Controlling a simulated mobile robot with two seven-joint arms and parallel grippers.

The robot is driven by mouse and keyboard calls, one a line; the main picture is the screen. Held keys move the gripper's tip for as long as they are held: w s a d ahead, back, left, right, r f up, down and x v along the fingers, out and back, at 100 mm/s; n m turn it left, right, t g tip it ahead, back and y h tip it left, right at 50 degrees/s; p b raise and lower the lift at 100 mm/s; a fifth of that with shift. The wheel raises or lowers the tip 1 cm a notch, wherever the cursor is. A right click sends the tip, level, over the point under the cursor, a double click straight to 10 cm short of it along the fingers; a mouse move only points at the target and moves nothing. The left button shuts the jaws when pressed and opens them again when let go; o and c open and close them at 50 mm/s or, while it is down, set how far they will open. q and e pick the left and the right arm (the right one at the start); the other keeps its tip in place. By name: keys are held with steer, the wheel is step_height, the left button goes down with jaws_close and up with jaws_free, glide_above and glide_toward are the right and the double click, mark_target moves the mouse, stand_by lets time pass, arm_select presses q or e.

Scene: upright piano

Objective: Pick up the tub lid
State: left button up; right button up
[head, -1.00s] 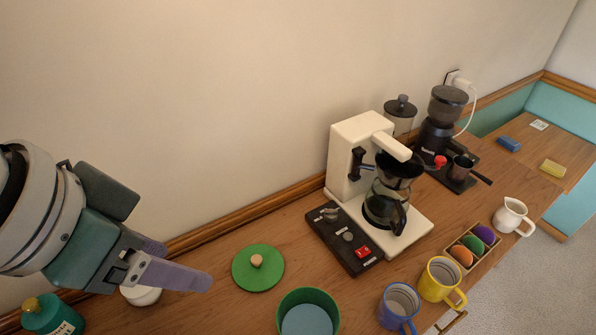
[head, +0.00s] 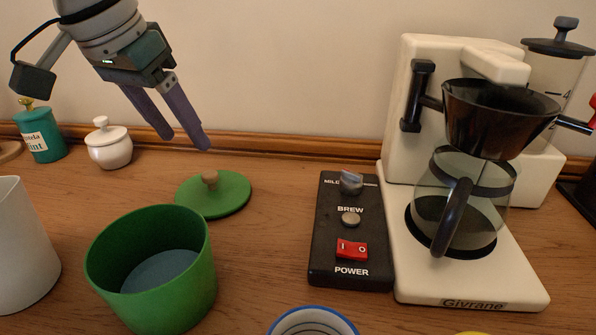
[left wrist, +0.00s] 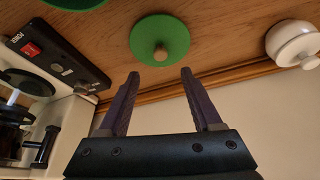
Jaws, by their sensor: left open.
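The tub lid (head: 226,196) is a flat green disc with a small wooden knob (head: 210,179). It lies on the wooden counter, just behind the open green tub (head: 150,275). My left gripper (head: 188,144) is open and empty, with its two purple fingers pointing down above and behind the lid, apart from it. In the left wrist view the lid (left wrist: 160,42) lies beyond the open fingertips (left wrist: 160,73), with its knob between their lines. My right gripper is not in view.
A coffee machine (head: 515,275) and its black control panel (head: 326,240) stand to the right. A white sugar pot (head: 110,150) and a teal tin (head: 42,135) stand at the back left. A white vessel (head: 20,250) is at front left. The wall (head: 290,70) is close behind.

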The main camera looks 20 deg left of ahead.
mark_target(208, 175)
arm_select(q)
steer(key=x, duration=0.3)
steer(key=shift+w+a+f, duration=0.15)
steer(key=shift+a+f, duration=0.05)
steer(key=shift+f, duration=0.05)
steer(key=b+x, duration=0.1)
steer(key=x, duration=0.4)
steer(key=shift+d+f+b, duration=0.15)
steer(key=shift+f+b, duration=0.15)
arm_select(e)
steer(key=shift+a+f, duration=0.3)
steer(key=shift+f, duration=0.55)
arm_select(q)
jaws_close()
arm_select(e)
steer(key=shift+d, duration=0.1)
